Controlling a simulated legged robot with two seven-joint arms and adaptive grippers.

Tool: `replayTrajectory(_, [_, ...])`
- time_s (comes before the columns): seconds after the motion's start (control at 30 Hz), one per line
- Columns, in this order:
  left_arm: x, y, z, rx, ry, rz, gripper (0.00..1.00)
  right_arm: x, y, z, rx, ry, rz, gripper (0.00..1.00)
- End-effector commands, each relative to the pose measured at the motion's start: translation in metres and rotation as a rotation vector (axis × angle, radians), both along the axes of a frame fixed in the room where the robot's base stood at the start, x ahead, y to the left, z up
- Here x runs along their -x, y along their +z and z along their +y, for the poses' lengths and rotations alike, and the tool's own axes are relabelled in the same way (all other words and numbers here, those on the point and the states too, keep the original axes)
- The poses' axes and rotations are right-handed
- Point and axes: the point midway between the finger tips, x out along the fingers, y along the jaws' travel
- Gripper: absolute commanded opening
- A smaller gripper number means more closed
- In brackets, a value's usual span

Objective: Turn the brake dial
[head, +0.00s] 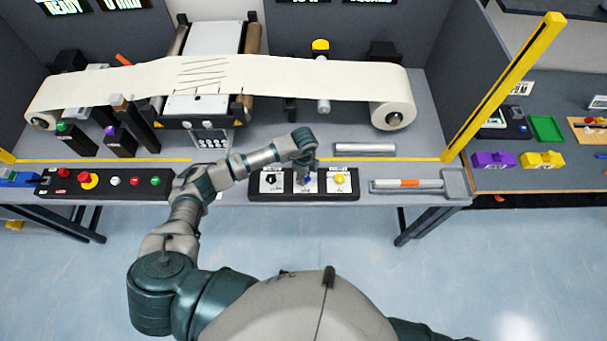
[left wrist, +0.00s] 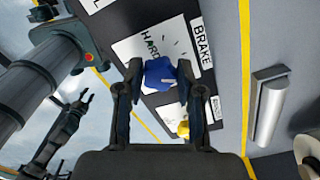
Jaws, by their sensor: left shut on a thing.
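The brake dial (left wrist: 160,73) is a blue knob on a white plate lettered HARD, beside a BRAKE label, in the left wrist view. In the head view the blue dial (head: 307,179) is the middle one on a black panel (head: 304,197), partly covered by my gripper. My left gripper (left wrist: 160,80) is over the panel, its two fingers on either side of the blue dial and shut on it. My right gripper (left wrist: 72,112) seems to show small and dark at the left of the wrist view, away from the panel; its opening is too small to judge.
A black dial (head: 271,180) and a yellow dial (head: 340,180) flank the blue one closely. A metal cylinder (head: 365,149) lies behind the panel, and a tray (head: 452,185) is to the right. A button box (head: 104,182) is to the left.

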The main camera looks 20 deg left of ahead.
Motion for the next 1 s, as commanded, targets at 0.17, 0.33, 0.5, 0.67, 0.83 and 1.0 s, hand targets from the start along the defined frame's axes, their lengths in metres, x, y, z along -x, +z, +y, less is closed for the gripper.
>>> replayTrajectory(0.17, [0.001, -0.001, -0.001, 0.003, -0.003, 0.001, 0.52, 0.0, 0.0, -0.001, 0.001, 0.001, 0.0, 0.4])
replayTrajectory(0.33, [0.0, 0.0, -0.001, 0.002, -0.002, 0.0, 0.62, 0.0, 0.0, -0.002, 0.002, 0.002, 0.001, 0.4])
replayTrajectory(0.5, [0.0, 0.001, -0.001, 0.001, -0.002, -0.001, 0.62, 0.0, 0.0, -0.006, 0.006, 0.003, 0.0, 0.4])
replayTrajectory(0.67, [-0.001, 0.015, -0.001, 0.002, -0.003, -0.003, 0.62, 0.0, 0.0, -0.004, 0.005, 0.002, -0.001, 0.4])
replayTrajectory(0.83, [-0.001, 0.052, -0.001, 0.003, -0.003, -0.005, 0.62, 0.0, 0.0, -0.003, 0.004, 0.002, -0.001, 0.4])
replayTrajectory(1.0, [-0.002, 0.089, -0.001, 0.003, -0.003, -0.004, 0.62, 0.0, 0.0, -0.003, 0.003, 0.001, -0.001, 0.4])
